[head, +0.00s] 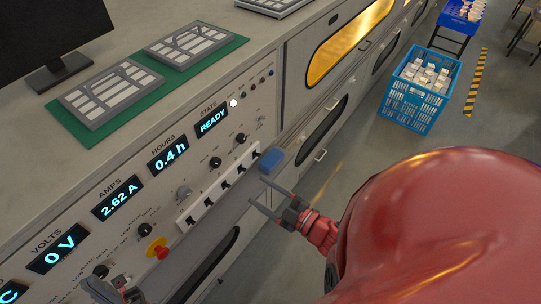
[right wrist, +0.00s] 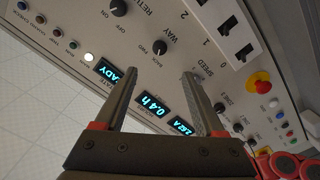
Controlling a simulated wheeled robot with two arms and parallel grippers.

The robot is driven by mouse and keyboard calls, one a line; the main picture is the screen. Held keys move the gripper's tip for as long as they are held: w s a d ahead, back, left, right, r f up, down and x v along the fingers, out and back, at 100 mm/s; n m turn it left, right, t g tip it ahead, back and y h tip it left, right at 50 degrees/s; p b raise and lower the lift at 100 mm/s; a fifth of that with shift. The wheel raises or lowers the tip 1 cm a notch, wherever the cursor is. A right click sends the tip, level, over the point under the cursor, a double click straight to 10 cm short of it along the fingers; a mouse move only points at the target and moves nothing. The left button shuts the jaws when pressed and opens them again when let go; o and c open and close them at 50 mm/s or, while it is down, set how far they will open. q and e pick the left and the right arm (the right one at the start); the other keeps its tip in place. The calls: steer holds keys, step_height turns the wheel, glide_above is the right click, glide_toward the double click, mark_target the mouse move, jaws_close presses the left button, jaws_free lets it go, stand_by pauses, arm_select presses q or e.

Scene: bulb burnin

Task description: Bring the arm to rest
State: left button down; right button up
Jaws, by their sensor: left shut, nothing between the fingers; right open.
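My right gripper (head: 257,190) is in front of the control panel (head: 130,172), by the right end of a white switch strip (head: 213,190). Its two fingers are apart and empty; they also show spread in the right wrist view (right wrist: 160,76), with the panel behind them. My left gripper (head: 100,288) is at the bottom left of the head view, low in front of the panel, with its fingers together and nothing seen in them. The panel displays read 0 V (head: 58,248), 2.62 A (head: 117,202), 0.4 h (head: 169,157) and READY (head: 211,122).
A blue block (head: 271,160) sits at the panel ledge near my right gripper. A red emergency knob (head: 157,248) sticks out of the panel. Grey trays (head: 112,90) lie on a green mat (head: 222,57). A blue crate (head: 408,112) of pale items stands on the floor.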

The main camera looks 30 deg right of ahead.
steer(key=shift+v, duration=1.15)
